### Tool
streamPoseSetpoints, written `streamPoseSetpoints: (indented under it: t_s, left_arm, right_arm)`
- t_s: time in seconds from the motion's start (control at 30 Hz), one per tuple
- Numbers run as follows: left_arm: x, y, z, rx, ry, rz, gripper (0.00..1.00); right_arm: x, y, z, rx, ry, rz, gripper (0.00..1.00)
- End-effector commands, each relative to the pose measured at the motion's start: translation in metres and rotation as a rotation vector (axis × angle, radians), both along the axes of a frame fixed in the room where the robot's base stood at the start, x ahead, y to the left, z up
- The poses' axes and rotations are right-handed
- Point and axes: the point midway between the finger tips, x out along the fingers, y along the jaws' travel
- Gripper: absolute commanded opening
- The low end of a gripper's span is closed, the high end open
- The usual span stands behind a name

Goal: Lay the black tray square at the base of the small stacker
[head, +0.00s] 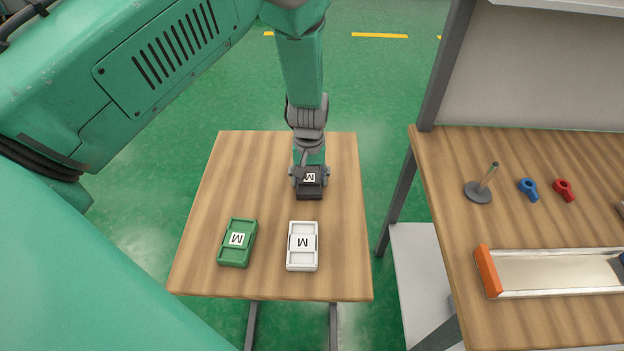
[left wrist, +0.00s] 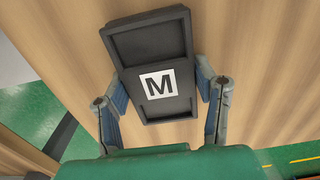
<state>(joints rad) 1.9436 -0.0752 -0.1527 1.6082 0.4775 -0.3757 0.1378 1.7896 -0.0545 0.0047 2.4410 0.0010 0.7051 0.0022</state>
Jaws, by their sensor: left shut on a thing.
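The black tray (head: 309,190) with a white M label is at the far part of the small wooden table. My left gripper (head: 310,176) comes down on it from above and is shut on its two sides. The left wrist view shows the black tray (left wrist: 150,55) between the two fingers of the left gripper (left wrist: 160,95), one finger against each long side. I cannot tell whether the tray touches the table top. The small stacker cannot be made out for certain. My right gripper is not in view.
A green tray (head: 238,243) and a white tray (head: 303,246) lie on the near part of the small table (head: 205,208). Across a gap, the right-hand bench (head: 450,200) holds a post on a round base (head: 479,190), a blue part (head: 529,188), a red part (head: 564,189) and an orange-ended channel (head: 550,272).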

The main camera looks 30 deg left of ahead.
Motion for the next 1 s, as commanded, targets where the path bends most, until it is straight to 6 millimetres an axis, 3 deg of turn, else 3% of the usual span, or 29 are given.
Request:
streamPoseSetpoints:
  t_s: [1.0]
  left_arm:
    - [0.000, 0.000, 0.051, 0.000, 0.000, 0.000, 0.07]
  right_arm:
    - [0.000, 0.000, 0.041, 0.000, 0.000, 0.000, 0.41]
